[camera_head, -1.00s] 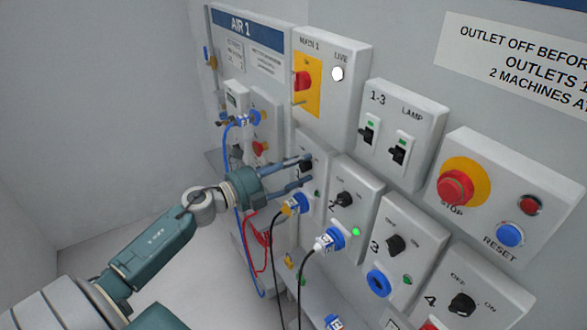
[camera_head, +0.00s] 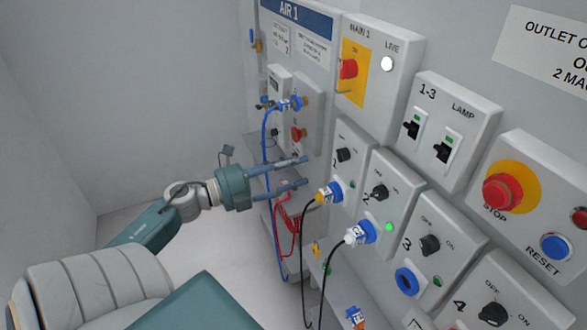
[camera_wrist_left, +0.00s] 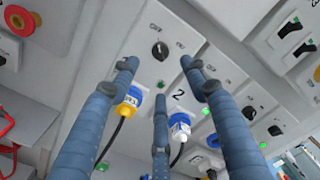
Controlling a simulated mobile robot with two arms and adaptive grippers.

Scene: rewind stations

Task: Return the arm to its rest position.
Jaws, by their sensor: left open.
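My left arm comes in from the lower left in the head view. Its gripper (camera_head: 303,172) is open and empty, with its fingers pointing right toward outlet box 1 (camera_head: 346,153). In the left wrist view the spread fingers (camera_wrist_left: 160,85) frame the black knob (camera_wrist_left: 160,49) of outlet 1, and no finger is seen closed on it. The same knob (camera_head: 344,155) shows just right of the fingertips in the head view, with a gap between. My right gripper is not in view.
Plugs sit in outlet 1 (camera_head: 329,192) and outlet 2 (camera_head: 361,233), with black cables hanging down. The red stop button (camera_head: 501,194) is at the right. A blue hose (camera_head: 265,150) and red coiled hose (camera_head: 288,212) hang behind my gripper. Free floor lies left.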

